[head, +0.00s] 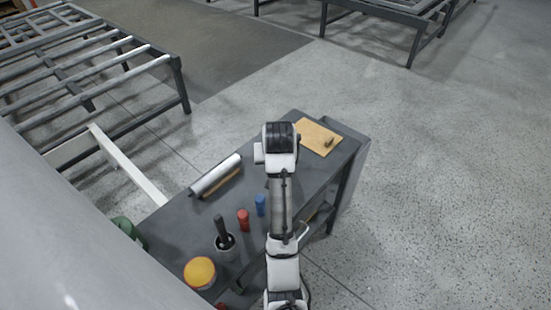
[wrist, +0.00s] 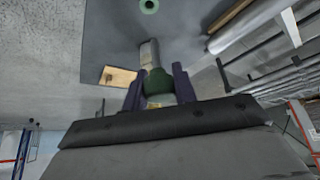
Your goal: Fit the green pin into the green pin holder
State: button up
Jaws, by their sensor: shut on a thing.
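My gripper (wrist: 159,76) is shut on the green pin (wrist: 157,84) in the wrist view. The pin's green body sits between the two dark fingers, and a grey metal shaft extends from it toward the table. A green ring (wrist: 148,6), which looks like the green pin holder, lies on the dark table top at the upper edge of the wrist view, apart from the pin. In the head view my arm reaches over the table, its wrist (head: 280,137) near the far end; the pin and the green holder are hidden there.
The grey table (head: 190,225) carries a red pin (head: 243,220), a blue pin (head: 260,205), a white roll (head: 215,175), a cup (head: 226,248) with a dark handle, a yellow-topped can (head: 199,272) and a wooden board (head: 320,138). Bare table lies left of the red pin.

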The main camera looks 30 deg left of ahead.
notch_tip(320, 180, down, 6)
jog(key=b, duration=0.2)
jog(key=shift+r+b, duration=0.1)
jog(key=shift+b, duration=0.2)
jog(key=shift+p, duration=1.25)
dwell(1.6)
jog(key=shift+f+b, duration=1.35)
jog(key=shift+f, duration=1.5)
jog(key=o, duration=1)
jog(key=shift+o, duration=0.2)
jog(key=shift+r, duration=0.15)
